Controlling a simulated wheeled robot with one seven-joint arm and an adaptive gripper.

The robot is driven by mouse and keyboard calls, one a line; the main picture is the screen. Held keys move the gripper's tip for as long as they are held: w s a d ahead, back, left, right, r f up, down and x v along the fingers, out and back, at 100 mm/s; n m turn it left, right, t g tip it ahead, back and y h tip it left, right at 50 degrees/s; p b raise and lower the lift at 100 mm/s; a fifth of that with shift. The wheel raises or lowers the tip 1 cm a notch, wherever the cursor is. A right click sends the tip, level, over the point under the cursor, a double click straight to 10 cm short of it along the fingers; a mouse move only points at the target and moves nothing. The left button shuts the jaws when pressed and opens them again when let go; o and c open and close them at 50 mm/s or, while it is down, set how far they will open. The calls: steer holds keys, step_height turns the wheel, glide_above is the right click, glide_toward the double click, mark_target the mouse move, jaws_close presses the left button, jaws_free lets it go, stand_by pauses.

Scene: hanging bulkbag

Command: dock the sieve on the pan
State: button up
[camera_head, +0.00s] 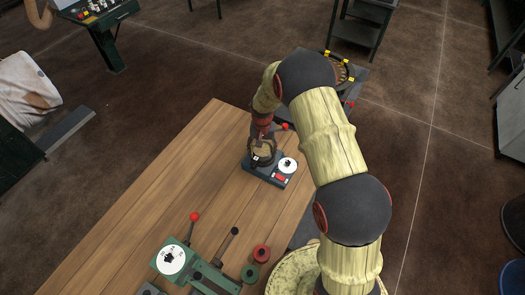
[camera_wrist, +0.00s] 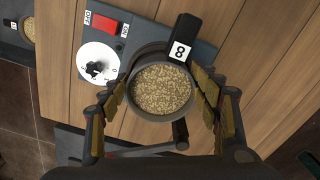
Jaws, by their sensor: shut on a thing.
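A dark round sieve (camera_wrist: 134,125) with a tab marked 8 (camera_wrist: 180,50) holds tan grains in the wrist view. My gripper (camera_wrist: 162,98) is shut on it, with one finger pad on each side of its rim. In the head view the sieve (camera_head: 263,158) is small and partly hidden by my gripper (camera_head: 262,146), over the left part of a dark device with a white dial. I cannot tell whether the sieve is seated or held above.
The device (camera_head: 257,175) has a white dial (camera_head: 287,164) and a red switch (camera_head: 280,177), near the wooden table's (camera_head: 180,165) far edge. A green machine (camera_head: 205,272) with a red-knobbed lever stands nearer. The table is clear at left.

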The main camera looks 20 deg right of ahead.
steer(key=shift+f, duration=0.2)
steer(key=o, duration=0.9)
steer(key=shift+o, duration=0.2)
step_height(320, 180, up, 11)
steer(key=p, duration=0.5)
stand_by(0.6)
